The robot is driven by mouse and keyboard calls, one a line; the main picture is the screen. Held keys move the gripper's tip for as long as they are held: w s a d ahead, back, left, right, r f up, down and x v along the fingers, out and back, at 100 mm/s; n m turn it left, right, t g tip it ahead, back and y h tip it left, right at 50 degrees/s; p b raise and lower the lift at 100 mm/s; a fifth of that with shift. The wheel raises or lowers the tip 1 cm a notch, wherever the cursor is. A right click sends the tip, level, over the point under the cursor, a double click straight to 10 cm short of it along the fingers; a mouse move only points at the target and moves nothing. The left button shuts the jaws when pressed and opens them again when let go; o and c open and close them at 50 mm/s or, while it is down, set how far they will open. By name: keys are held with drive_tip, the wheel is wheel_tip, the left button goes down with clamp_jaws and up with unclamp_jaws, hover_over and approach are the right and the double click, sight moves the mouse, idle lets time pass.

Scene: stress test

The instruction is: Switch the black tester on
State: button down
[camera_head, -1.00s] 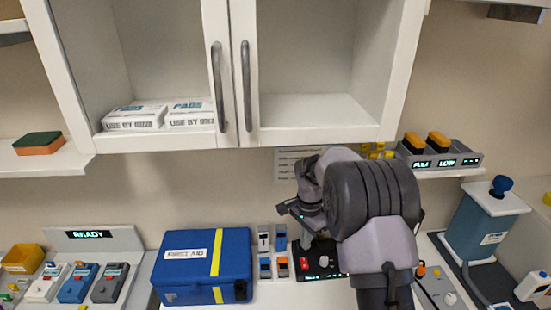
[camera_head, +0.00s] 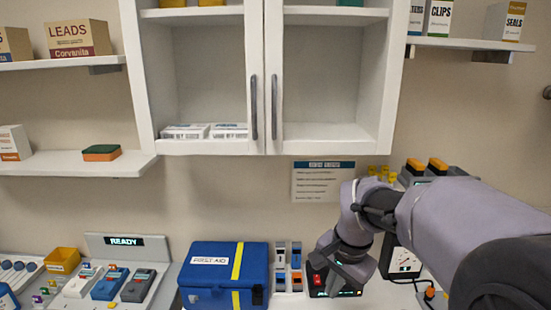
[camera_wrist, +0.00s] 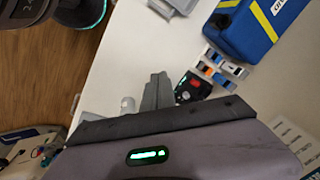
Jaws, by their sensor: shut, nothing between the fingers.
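A black unit with red switches, which looks like the black tester (camera_head: 317,278), stands on the white counter right of the blue first aid box. A small lit green display shows low on it. My gripper (camera_head: 345,270) is in front of it and hides its right part. In the wrist view, the black unit (camera_wrist: 188,90) lies just right of my gripper's fingertips (camera_wrist: 157,80). The fingers are together with nothing between them. I cannot tell whether they touch the unit, nor how its switches are set.
The blue first aid box (camera_head: 225,280) stands left of the unit, with small blue and orange-fronted modules (camera_head: 287,268) between them. A gauge device (camera_head: 403,262) stands behind my arm at the right. A wall cabinet (camera_head: 260,80) hangs above. A tray marked READY (camera_head: 125,242) is far left.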

drive_tip(key=s+a+n+t+b, duration=0.1)
drive_tip(key=s+n+b, duration=0.1)
drive_tip(key=s, duration=0.9)
drive_tip(key=s+a+n+t+y+b, duration=0.1)
drive_tip(key=s+n+t+b, duration=0.1)
drive_tip(key=s, duration=0.8)
drive_tip(key=shift+s+a+f+n, duration=0.15)
drive_tip(key=shift+s+f+n, duration=0.05)
drive_tip(key=shift+s+n, duration=0.15)
